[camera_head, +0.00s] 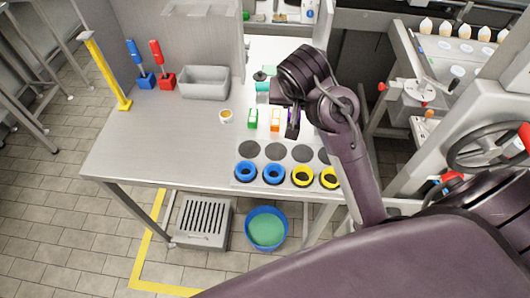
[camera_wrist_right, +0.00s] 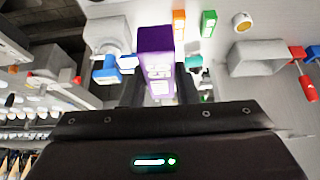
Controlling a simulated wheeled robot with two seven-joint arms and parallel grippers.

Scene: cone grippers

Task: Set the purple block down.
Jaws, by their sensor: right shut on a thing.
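The purple block (camera_wrist_right: 157,58) is between the two fingers of my right gripper (camera_wrist_right: 160,88) in the wrist view, with white lettering on its pale side. My right gripper is shut on it. In the head view the right gripper (camera_head: 292,128) is over the table, just right of an orange block (camera_head: 275,120) and a green block (camera_head: 253,118). A strip of the purple block (camera_head: 291,116) shows there; the gripper hides the rest. I cannot tell whether the block touches the table. My left gripper is not in view.
Several dark round discs (camera_head: 252,149) lie in front of the blocks, with blue rings (camera_head: 273,173) and yellow rings (camera_head: 302,176) nearer the table's front edge. A small cup (camera_head: 226,116) and a grey bin (camera_head: 204,82) stand left. The table's left side (camera_head: 150,135) is clear.

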